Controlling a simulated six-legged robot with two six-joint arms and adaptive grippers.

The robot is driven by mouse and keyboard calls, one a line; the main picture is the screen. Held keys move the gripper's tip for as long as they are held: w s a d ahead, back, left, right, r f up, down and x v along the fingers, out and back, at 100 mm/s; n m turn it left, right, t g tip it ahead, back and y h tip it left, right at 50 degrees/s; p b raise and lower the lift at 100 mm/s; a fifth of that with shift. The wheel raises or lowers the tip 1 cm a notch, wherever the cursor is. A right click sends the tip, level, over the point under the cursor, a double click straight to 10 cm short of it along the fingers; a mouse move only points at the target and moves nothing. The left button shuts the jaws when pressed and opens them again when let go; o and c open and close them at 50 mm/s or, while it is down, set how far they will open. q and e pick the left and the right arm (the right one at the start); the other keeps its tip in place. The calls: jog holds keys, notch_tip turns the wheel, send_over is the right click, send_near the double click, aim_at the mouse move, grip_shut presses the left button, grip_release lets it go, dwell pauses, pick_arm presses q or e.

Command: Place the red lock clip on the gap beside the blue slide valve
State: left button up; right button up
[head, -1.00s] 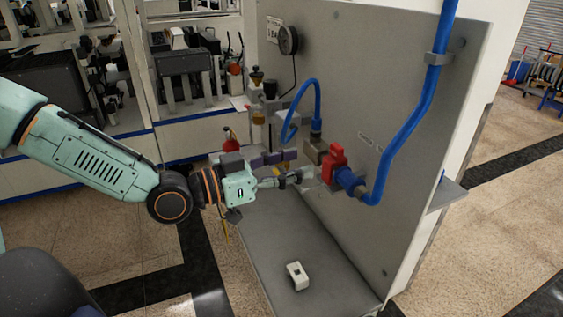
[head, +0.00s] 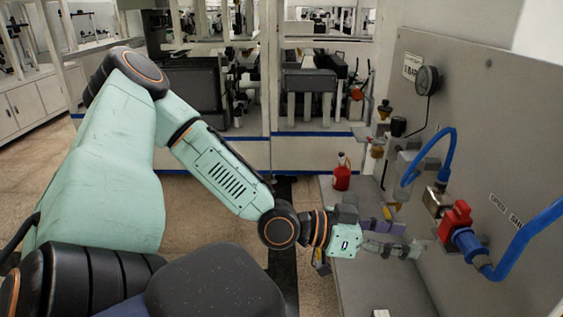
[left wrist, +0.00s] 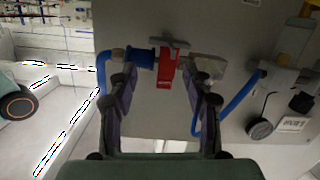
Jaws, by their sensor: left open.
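The red lock clip (head: 455,219) sits on the pipe line on the grey panel, directly beside the blue slide valve (head: 467,241). In the left wrist view the red clip (left wrist: 167,70) stands upright between the spread fingers, with the blue valve (left wrist: 141,57) just to its left. My left gripper (head: 408,249) is open and empty, a little left of and below the clip in the head view. In the left wrist view the fingers of the left gripper (left wrist: 164,84) show apart, with nothing held. My right gripper is not in view.
The grey panel (head: 480,110) carries blue hoses (head: 525,237) and a round gauge (head: 428,80). A red bottle (head: 341,178) stands on the grey shelf (head: 365,285) below. A small white block (head: 380,313) lies at the shelf's front.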

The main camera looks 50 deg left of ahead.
pick_arm(q)
jog(key=s+d+f+n+g+y, duration=0.1)
jog(key=s+f+n+g+y, duration=0.3)
jog(key=s+f, duration=0.6)
jog(key=s+d+f+n+g+y, duration=0.15)
jog(key=s+f+g, duration=0.5)
jog(key=f, duration=0.65)
jog(key=s+a+f+g+y, duration=0.1)
jog(key=s+f+y, duration=0.1)
jog(key=s, duration=0.3)
jog(key=s+a+f+g+y, duration=0.1)
jog(key=s+y, duration=0.1)
jog(key=s, duration=0.4)
jog(key=shift+s+a+f+n, duration=0.15)
jog(key=shift+a+f+n, duration=0.2)
jog(key=shift+a, duration=0.1)
jog(key=shift+s, duration=0.1)
